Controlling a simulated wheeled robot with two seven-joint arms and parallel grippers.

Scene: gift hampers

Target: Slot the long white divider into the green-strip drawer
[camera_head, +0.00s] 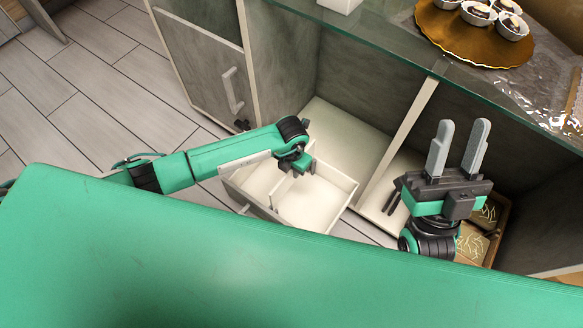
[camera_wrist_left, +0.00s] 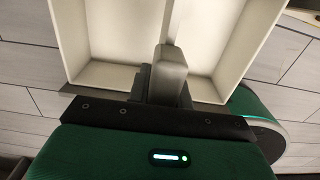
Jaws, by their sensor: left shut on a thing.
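The pale drawer (camera_head: 322,217) stands pulled out from the low cabinet, and its interior fills the top of the left wrist view (camera_wrist_left: 105,75). I cannot make out a green strip on it. The long white divider (camera_head: 280,188) stands within the drawer walls, splitting the space in two; it also shows in the left wrist view (camera_wrist_left: 157,22). My left gripper (camera_head: 298,168) is shut on the divider, over the drawer. Its fingers (camera_wrist_left: 168,75) hide the divider's near end, so how deep it sits is unclear. My right gripper (camera_head: 459,150) is open and empty, fingers upward.
The cabinet's upright panel (camera_head: 402,140) stands right of the drawer. A glass counter (camera_head: 400,55) above carries a gold tray (camera_head: 450,40) with several small cups. A brown crate (camera_head: 499,225) with pale filling is partly hidden behind my right arm. A cabinet door (camera_head: 200,62) stands at left.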

